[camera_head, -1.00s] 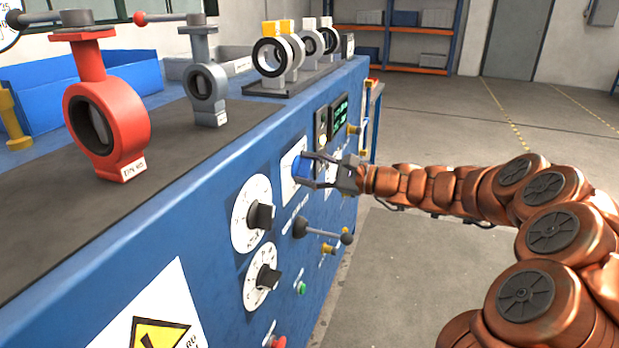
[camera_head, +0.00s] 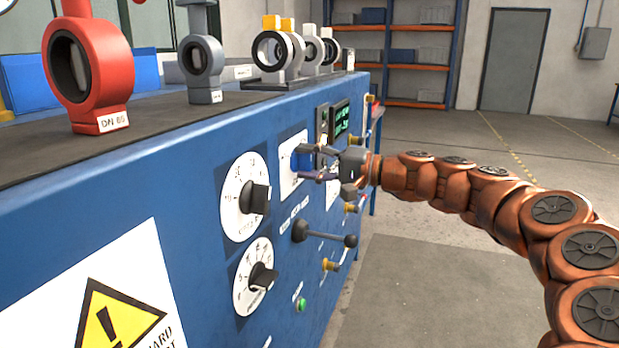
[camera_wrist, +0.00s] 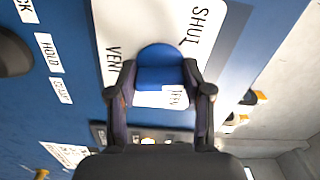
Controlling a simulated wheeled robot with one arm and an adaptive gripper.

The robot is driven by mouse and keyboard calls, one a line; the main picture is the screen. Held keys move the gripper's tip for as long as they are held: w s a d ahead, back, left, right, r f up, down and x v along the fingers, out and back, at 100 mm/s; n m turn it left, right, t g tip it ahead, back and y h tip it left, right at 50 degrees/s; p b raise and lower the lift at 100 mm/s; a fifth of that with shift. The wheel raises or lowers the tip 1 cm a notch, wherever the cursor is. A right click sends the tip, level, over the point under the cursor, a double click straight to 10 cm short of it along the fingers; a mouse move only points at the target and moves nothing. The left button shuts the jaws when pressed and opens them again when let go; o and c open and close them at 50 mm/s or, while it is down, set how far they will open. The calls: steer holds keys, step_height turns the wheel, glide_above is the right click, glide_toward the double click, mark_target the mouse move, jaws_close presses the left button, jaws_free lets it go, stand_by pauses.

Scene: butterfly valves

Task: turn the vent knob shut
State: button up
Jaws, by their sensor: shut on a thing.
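The vent knob is blue (camera_head: 301,161) and sits on a white plate (camera_head: 287,182) on the front of the blue bench. My gripper (camera_head: 305,163) reaches it from the right, one finger above and one below in the head view. In the wrist view the knob's rounded blue top (camera_wrist: 160,66) lies between the two fingers (camera_wrist: 160,90), which are shut on its sides. The plate in that view reads SHUT to the upper right and VENT to the left. A third word below the knob is partly covered. I cannot tell which mark the knob points to.
Two black dial knobs (camera_head: 256,198) and (camera_head: 263,277) are left of the vent knob. A dark lever (camera_head: 325,236) sticks out just below my gripper. Small brass fittings (camera_head: 351,208) are nearby. A red valve (camera_head: 87,70) stands on the bench top. The floor at right is open.

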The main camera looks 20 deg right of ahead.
steer(key=n+b, duration=0.4)
steer(key=shift+a+f+n+b, duration=0.2)
steer(key=shift+n+b, duration=0.1)
steer(key=shift+b, duration=0.1)
steer(key=n+b, duration=0.5)
steer(key=shift+w+d+r, duration=0.1)
steer(key=shift+r, duration=0.1)
steer(key=shift+r+n, duration=0.1)
steer(key=shift+n, duration=0.2)
steer(key=o, duration=1.2)
steer(key=shift+c, duration=0.2)
steer(key=shift+f, duration=0.2)
steer(key=shift+d, duration=0.1)
